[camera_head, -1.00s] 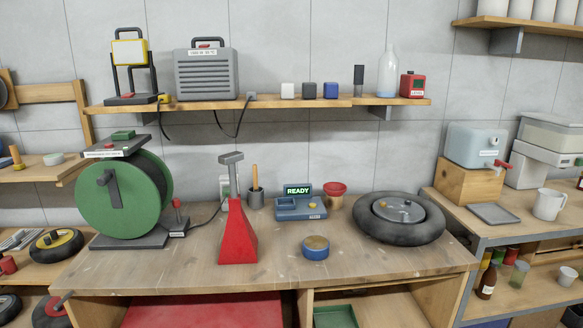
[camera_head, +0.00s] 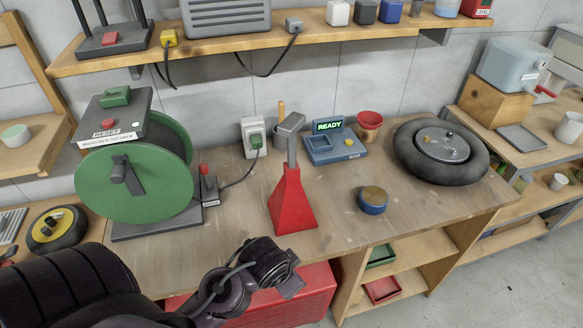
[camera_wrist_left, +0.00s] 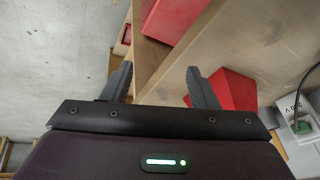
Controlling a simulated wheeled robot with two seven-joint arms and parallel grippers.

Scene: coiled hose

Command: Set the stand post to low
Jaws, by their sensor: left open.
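The stand has a red tapered base (camera_head: 292,205) and stands upright on the workbench (camera_head: 240,235). Its grey post (camera_head: 291,150) rises from the base, topped by a flat, slanted grey head (camera_head: 290,125). My left gripper (camera_head: 287,287) is at the bench's front edge, below and in front of the stand, touching nothing that I can see. In the left wrist view its two fingers (camera_wrist_left: 162,85) are apart with nothing held between them. A red shape beyond the right finger there seems to be the stand's base (camera_wrist_left: 235,88). My right gripper is not in view.
A green hose reel (camera_head: 135,185) stands left of the stand. A READY display unit (camera_head: 333,145), a small blue tin (camera_head: 373,202) and a tire (camera_head: 440,153) are to the right. A red chest (camera_head: 310,290) sits beneath the bench. Bench surface around the stand is mostly clear.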

